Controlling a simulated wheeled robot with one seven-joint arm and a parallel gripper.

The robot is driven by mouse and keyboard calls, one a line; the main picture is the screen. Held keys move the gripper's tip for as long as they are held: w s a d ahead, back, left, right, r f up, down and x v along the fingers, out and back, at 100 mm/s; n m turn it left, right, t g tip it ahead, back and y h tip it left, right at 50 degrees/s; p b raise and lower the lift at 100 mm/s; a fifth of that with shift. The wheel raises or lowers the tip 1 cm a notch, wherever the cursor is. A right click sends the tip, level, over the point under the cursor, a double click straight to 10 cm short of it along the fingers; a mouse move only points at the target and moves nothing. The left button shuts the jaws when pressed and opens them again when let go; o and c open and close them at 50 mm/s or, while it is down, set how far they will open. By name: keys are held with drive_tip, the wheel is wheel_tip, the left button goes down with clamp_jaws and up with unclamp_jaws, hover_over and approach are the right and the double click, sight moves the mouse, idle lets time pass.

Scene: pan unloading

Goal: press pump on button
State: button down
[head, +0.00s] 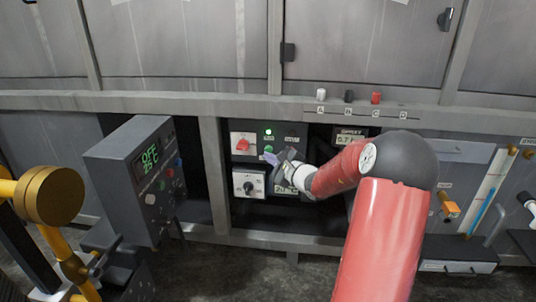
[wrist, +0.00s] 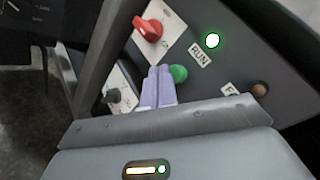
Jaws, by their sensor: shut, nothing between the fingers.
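The control panel (head: 252,133) carries a green button (wrist: 179,73), which is just beside my fingertips in the wrist view. A lit green lamp (wrist: 212,40) sits above the RUN label (wrist: 200,56); it also shows lit in the head view (head: 268,132). My gripper (wrist: 157,70) has its two lavender fingers together, with nothing between them. In the head view my gripper (head: 271,158) is in front of the panel. The tips overlap the left edge of the green button; I cannot tell whether they touch it.
A red rotary knob (wrist: 149,28) on a white plate is up and left of my fingertips, and a dark knob (wrist: 112,95) is lower left. A brown round lamp or button (wrist: 259,88) is to the right. A grey box (head: 128,158) with a green display juts out at left.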

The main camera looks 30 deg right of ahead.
drive_tip(key=shift+s+a, duration=0.1)
drive_tip(key=s+a+b, duration=0.1)
drive_tip(key=s, duration=0.1)
drive_tip(key=s+a+b, duration=0.1)
drive_tip(key=s, duration=0.1)
drive_tip(key=shift+a, duration=0.4)
idle(0.8)
drive_tip(key=s+a+r+n+g+y+p, duration=0.2)
drive_tip(key=s+a+r+n+g, duration=0.15)
drive_tip(key=s+a+n, duration=0.55)
drive_tip(key=s+a+r+n+g+y+p, duration=0.25)
drive_tip(key=a+n+g, duration=0.2)
drive_tip(key=a, duration=0.85)
drive_tip(key=s+a+r+n+g+h+p, duration=0.1)
drive_tip(key=s+a+n+g+h+p, duration=0.2)
drive_tip(key=s, duration=0.6)
drive_tip(key=s+d+r+n+h+p, duration=0.1)
drive_tip(key=s+d+r+n+h, duration=0.1)
drive_tip(key=s, duration=0.4)
drive_tip(key=s+d+r+n+h+p, duration=0.1)
drive_tip(key=s+d+r+n+h, duration=0.1)
drive_tip(key=s+d+n, duration=0.3)
drive_tip(key=shift+s+h, duration=0.55)
drive_tip(key=shift+s, duration=0.2)
